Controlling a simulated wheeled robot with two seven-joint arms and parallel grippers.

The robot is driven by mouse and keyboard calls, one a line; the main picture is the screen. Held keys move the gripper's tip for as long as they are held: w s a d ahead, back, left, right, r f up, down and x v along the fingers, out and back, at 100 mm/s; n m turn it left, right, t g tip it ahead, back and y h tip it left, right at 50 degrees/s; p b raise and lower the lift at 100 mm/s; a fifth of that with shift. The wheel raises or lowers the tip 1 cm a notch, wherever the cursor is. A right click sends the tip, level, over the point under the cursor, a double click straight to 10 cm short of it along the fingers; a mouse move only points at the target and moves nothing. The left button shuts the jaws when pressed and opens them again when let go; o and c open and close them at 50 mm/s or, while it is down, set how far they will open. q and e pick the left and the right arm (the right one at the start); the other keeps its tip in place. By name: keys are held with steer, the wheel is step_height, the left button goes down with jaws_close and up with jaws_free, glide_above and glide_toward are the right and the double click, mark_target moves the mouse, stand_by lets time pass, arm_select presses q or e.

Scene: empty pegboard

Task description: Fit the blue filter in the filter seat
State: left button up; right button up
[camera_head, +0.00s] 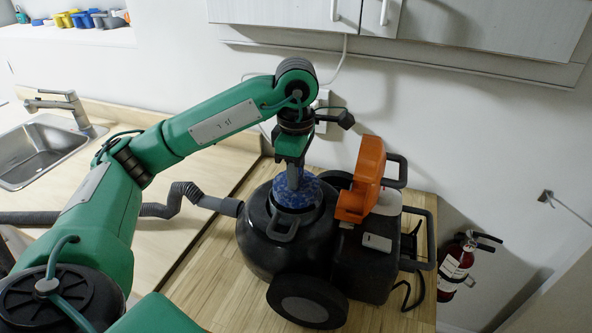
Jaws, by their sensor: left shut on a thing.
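The blue filter (307,191) is a mottled blue round piece at the top opening of the black vacuum tank (258,237). My left gripper (292,180) points down from above and is shut on the filter. The filter seat is at the tank's opening and is mostly hidden by the filter and my gripper. I cannot tell whether the filter is fully down in the seat. My right gripper is not in view.
An orange lid (364,178) stands open just right of the filter. A grey hose (185,193) joins the tank at left. A sink (40,150) is at far left, a fire extinguisher (457,262) at right. White cabinets (480,25) hang above.

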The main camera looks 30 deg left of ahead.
arm_select(q)
steer(key=shift+f+b, duration=1)
steer(key=shift+f, duration=0.25)
steer(key=shift+f+b, duration=1.05)
steer(key=shift+f, duration=0.1)
steer(key=o, duration=1)
steer(key=shift+o, duration=0.2)
steer(key=shift+r, duration=0.15)
step_height(320, 180, up, 12)
steer(key=shift+f+p, duration=0.1)
steer(key=shift+p, duration=0.45)
steer(key=shift+r, duration=0.9)
